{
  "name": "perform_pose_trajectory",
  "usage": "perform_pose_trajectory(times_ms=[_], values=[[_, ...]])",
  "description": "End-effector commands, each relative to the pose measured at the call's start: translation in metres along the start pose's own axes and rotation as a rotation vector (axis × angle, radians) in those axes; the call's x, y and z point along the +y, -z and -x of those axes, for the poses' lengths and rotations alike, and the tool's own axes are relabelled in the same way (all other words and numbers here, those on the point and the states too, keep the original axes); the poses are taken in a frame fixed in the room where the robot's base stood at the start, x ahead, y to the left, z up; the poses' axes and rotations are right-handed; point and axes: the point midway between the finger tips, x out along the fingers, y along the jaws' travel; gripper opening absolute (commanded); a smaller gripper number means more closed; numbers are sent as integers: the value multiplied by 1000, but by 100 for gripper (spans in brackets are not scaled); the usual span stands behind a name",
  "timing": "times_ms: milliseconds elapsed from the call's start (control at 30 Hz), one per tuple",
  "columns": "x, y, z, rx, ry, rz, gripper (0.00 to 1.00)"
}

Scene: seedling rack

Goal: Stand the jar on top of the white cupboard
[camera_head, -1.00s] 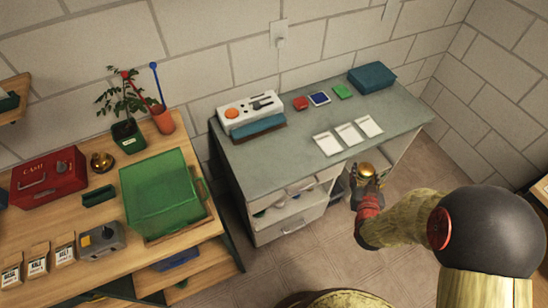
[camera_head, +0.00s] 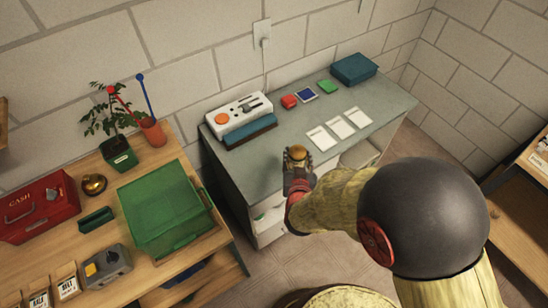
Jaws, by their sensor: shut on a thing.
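The jar (camera_head: 298,152) shows as a small round golden-brown top in my gripper (camera_head: 298,163). My gripper is shut on it, and the fingers and wrist hide most of the jar's body. The only white-fronted cupboard in view (camera_head: 245,166) stands against the back wall, with a grey-green top and white drawers. In the picture, the jar and gripper overlap the front edge of this top, left of its middle. I cannot tell whether the jar is over the top or in front of it, or whether they touch.
On the cupboard stand a white device (camera_head: 238,111), a teal box (camera_head: 354,68), several small coloured pieces and white cards (camera_head: 340,127). The front left of its top is bare.

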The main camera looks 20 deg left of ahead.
Motion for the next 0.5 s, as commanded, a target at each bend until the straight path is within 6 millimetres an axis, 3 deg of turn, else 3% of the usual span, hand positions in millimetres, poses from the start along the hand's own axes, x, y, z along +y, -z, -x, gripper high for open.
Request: perform_pose_trajectory(times_ms=[400,500], values=[[-52,-12,-80,0,0,0,12],[-60,-26,-99,-2,-1,2,12]])
